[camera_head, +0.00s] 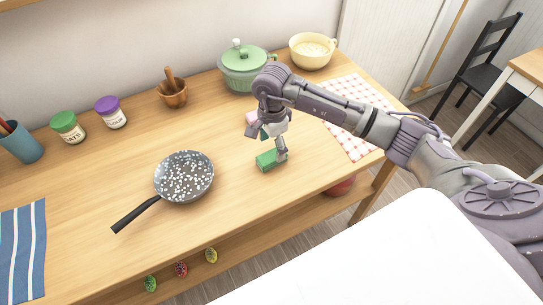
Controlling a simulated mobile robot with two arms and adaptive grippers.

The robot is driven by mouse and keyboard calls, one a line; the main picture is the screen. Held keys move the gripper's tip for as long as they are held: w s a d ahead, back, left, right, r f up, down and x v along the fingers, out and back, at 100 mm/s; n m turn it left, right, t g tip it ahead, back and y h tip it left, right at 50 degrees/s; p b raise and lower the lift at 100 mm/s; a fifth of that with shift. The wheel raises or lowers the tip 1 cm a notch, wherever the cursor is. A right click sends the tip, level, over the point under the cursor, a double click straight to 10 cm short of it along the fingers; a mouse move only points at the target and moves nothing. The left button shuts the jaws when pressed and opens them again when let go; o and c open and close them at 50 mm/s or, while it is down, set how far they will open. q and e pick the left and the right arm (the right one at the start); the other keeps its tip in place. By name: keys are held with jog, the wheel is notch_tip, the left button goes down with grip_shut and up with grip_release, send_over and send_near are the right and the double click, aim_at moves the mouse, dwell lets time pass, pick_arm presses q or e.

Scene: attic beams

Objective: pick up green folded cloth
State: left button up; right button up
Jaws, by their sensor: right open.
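The green folded cloth (267,160) is a small block-like bundle lying on the wooden counter, near the middle of the head view. My right gripper (273,151) reaches in from the right and points down at the cloth. It is open, with one finger at the cloth's right end; part of the cloth is hidden behind that finger. I cannot tell whether the fingers touch it. A small pink thing (251,118) shows behind the gripper, partly hidden. My left gripper is not in view.
A speckled pan (184,178) lies left of the cloth. A green lidded pot (243,70), a cream bowl (312,52), a mortar (173,94) and two jars stand along the back. A red-checked cloth (350,88) lies at right. The counter before the cloth is clear.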

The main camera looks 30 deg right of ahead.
aim_at(272, 155)
jog(key=f, duration=0.2)
jog(key=f+p, duration=0.1)
jog(key=shift+s+a+f, duration=0.2)
jog(key=shift+f, duration=0.55)
jog(key=shift+c, duration=0.2)
jog(key=c, duration=1)
